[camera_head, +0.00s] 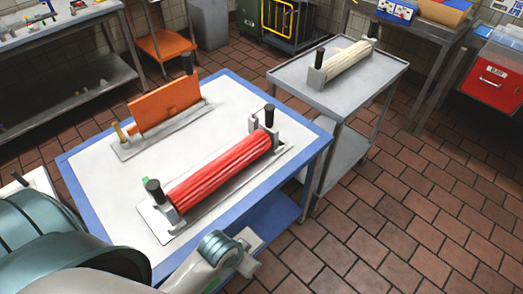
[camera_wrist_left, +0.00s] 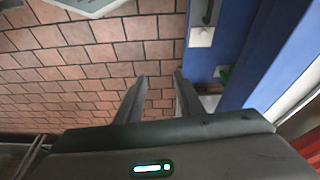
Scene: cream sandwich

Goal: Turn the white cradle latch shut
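A cream ribbed roller (camera_head: 347,60) lies in a pale cradle on the grey cart. A dark-knobbed upright latch (camera_head: 319,60) stands at its near end, and another dark knob (camera_head: 374,30) shows at its far end. A red ribbed roller (camera_head: 220,172) lies in a whitish cradle (camera_head: 285,156) on the blue-edged table, with dark knobs at both ends. My left gripper (camera_wrist_left: 160,82) shows in the wrist view with its fingers apart and nothing between them. It is hidden in the head view. I cannot make out my right gripper.
An orange board (camera_head: 165,107) stands in a rack on the blue-edged table (camera_head: 83,195). The grey cart (camera_head: 290,72) stands beyond that table's right corner. A red drawer (camera_head: 492,82) is at the far right. Tiled floor (camera_head: 425,190) is clear at the right.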

